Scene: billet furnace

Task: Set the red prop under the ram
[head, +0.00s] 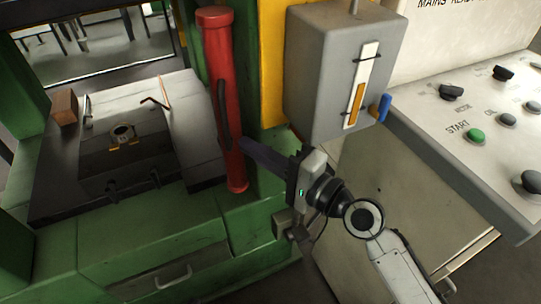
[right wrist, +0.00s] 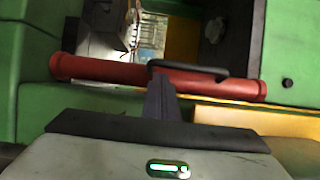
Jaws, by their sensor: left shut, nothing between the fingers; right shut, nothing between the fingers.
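The red prop (head: 218,60) is a red cylinder with wider ends and a dark handle (head: 222,110) along its side. It stands nearly upright at the right front of the green press. In the right wrist view the prop (right wrist: 105,71) lies across the picture, its handle (right wrist: 195,69) facing the camera. My right gripper (head: 243,142) comes from the lower right, its fingers shut and empty, tips close to the handle. In the right wrist view the gripper (right wrist: 158,85) overlaps the handle's end; I cannot tell if they touch. The ram does not show clearly. My left gripper is not in view.
A grey box (head: 325,75) with a blue lever (head: 380,107) and a control panel (head: 470,140) stand at right.

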